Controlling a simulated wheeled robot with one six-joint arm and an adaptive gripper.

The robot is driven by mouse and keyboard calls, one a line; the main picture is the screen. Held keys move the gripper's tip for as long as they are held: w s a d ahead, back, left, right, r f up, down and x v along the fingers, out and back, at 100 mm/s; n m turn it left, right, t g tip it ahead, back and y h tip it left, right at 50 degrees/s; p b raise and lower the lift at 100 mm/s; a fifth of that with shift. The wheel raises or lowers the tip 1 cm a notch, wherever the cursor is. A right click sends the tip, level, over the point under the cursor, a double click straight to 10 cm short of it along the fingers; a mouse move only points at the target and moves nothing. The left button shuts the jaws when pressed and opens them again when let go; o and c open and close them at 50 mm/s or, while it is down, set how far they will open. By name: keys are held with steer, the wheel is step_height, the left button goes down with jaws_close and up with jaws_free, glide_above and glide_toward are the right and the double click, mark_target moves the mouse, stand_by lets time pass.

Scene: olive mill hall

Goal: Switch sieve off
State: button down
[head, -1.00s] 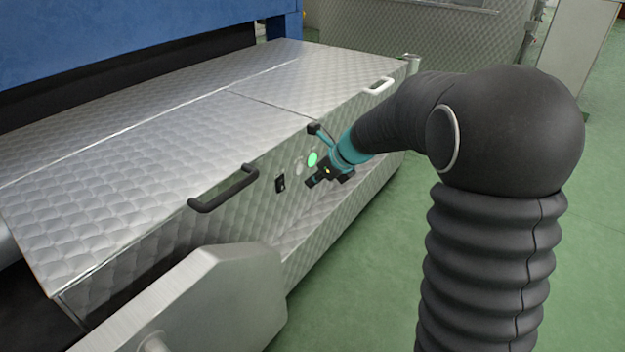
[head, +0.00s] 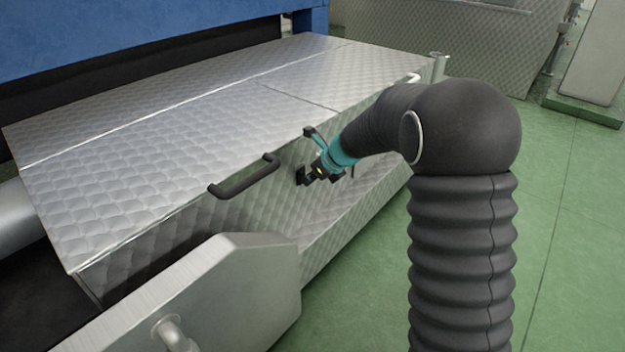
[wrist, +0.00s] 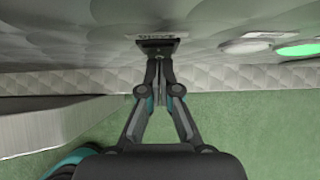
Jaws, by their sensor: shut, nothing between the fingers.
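The sieve is the quilted-metal machine (head: 200,110) with a flat top and an upright side panel. A small black switch (head: 299,176) sits on that panel; it also shows in the wrist view (wrist: 158,43) under a small label. My gripper (head: 307,177) is shut and empty, its fingertips (wrist: 159,59) right at the switch; whether they touch it I cannot tell. The switch's position is partly hidden by the fingertips. A lit green lamp (wrist: 301,49) and a pale round button (wrist: 245,46) sit to the right in the wrist view; in the head view my arm hides them.
A black handle (head: 243,178) stands out from the panel left of the switch. A grey metal housing (head: 215,295) juts out at the lower left. A blue frame (head: 130,40) rises behind the sieve. Green floor (head: 560,240) is clear at the right.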

steer(key=shift+w+a+p, duration=0.1)
steer(key=shift+w+p, duration=0.05)
steer(key=shift+p, duration=0.15)
steer(key=shift+r+p, duration=0.8)
steer(key=shift+p, duration=0.15)
